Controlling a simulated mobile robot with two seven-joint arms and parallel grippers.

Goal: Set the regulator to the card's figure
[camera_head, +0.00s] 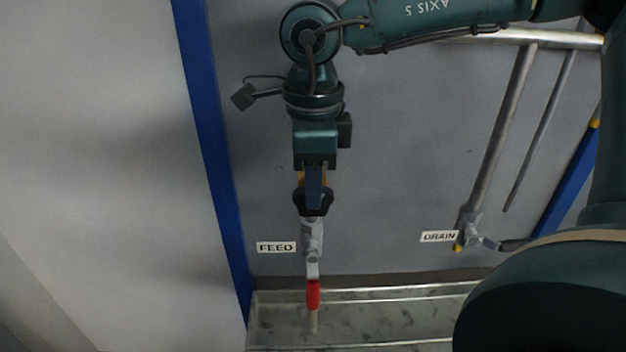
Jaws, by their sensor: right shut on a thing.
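My right gripper (314,186) points down at the feed line and is shut on a dark knob (313,207). The knob sits at the top of a grey metal fitting (312,238), and appears to be the regulator's. The fingers and wrist hide part of the knob. Below the fitting is a valve with a red lever (313,294), which hangs down. No scale or reading can be made out, and no card with a figure is in view. My left gripper is not in view.
A FEED label (276,247) is left of the fitting. A DRAIN label (439,237) is beside a drain valve (469,228) at right. A metal trough (380,318) runs below. A blue post (213,150) stands at left. Grey pipes (504,130) rise at right.

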